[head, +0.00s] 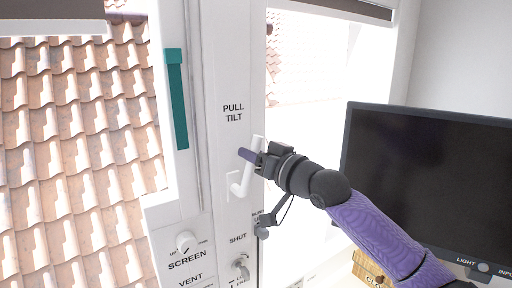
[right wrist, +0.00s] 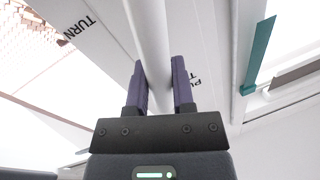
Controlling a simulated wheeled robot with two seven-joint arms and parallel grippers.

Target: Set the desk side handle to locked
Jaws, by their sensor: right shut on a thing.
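A white lever handle (head: 243,183) is on the white window frame below the words PULL TILT, beside the desk. It stands steeply, bent at its lower end near a white plate. My right gripper (head: 251,156) reaches in from the right, its purple fingers on the upper part of the handle. In the right wrist view, the white bar of the handle (right wrist: 151,40) runs between the two fingers of my right gripper (right wrist: 160,85), which are shut on it. No marking for locked is readable. My left gripper is not in view.
A dark monitor (head: 425,185) stands at the right, near my right arm. Below the handle are a SCREEN knob (head: 186,241) and a metal turn-piece (head: 241,266) under the word SHUT. A teal strip (head: 177,100) is at the upper left. Roof tiles show outside.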

